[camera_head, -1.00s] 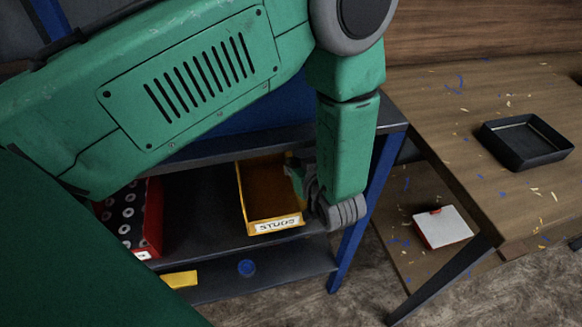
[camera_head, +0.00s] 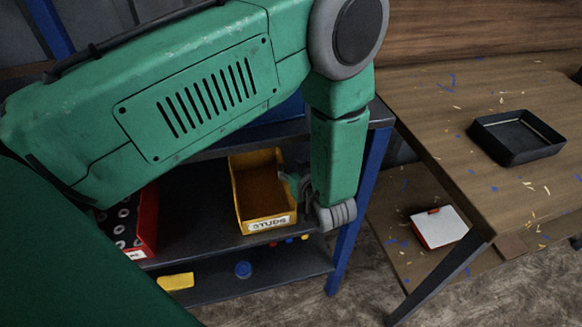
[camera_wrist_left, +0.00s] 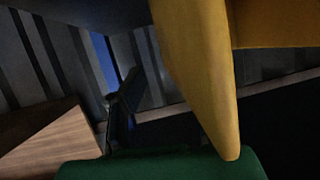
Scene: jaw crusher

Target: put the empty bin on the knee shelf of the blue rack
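The empty yellow bin (camera_head: 262,190), labelled STUDS, stands upright on the middle shelf (camera_head: 195,210) of the blue rack (camera_head: 360,195), with its label facing front. My left gripper (camera_head: 305,190) is at the bin's right wall, with one finger showing at the inner side of that wall. In the left wrist view the yellow wall (camera_wrist_left: 195,75) fills the right half, close to the green palm. A dark finger (camera_wrist_left: 124,105) stands to its left with a visible gap, so the gripper looks open. The other finger is hidden there. My right gripper is out of view.
A red box (camera_head: 140,222) with round parts sits left of the bin. A wooden bench (camera_head: 440,110) with a black tray (camera_head: 515,137) stands to the right.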

